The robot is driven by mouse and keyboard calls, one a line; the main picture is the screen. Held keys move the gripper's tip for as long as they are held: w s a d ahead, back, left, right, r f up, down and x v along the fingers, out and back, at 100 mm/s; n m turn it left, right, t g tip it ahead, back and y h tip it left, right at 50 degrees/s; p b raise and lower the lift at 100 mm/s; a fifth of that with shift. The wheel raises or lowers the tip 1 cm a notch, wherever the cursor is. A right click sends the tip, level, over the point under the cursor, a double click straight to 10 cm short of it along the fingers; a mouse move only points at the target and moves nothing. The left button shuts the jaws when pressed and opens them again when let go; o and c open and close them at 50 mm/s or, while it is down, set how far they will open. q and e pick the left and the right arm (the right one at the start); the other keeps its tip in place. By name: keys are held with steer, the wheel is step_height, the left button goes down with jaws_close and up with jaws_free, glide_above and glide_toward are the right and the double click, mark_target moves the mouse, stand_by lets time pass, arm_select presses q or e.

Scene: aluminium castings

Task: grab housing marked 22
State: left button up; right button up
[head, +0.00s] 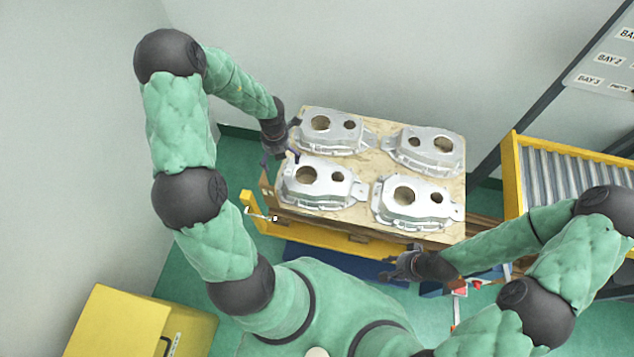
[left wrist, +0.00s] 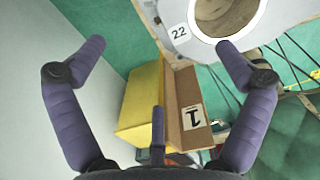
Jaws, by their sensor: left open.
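The housing marked 22 (left wrist: 203,50) shows at the top of the left wrist view, a silver casting with a large round hole and a "22" label; only part is in frame. It appears to be the front-left housing (head: 318,186) in the head view, where no marking is readable. My left gripper (head: 281,156) is open and empty at the board's left edge, close to that housing. Its spread fingers show in the left wrist view (left wrist: 160,47), with nothing between them touching. My right gripper (head: 405,266) hangs in front of the board; its jaw opening is unclear.
Three similar housings lie close by: back-left (head: 332,133), back-right (head: 425,148) and front-right (head: 412,203). All rest on a wooden board (head: 374,165) over a yellow frame. A yellow roller conveyor (head: 570,180) stands at right. Walls are behind and left.

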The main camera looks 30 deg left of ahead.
mark_target(283, 172)
arm_select(q)
steer(key=shift+f, duration=0.6)
step_height(283, 172, down, 5)
steer(key=shift+f+b, duration=0.2)
steer(key=shift+b, duration=0.95)
steer(key=f+b, duration=0.2)
steer(key=f, duration=0.3)
steer(key=shift+d, duration=0.2)
steer(key=c, duration=1.3)
steer(key=shift+r, duration=0.1)
steer(key=shift+c, duration=1)
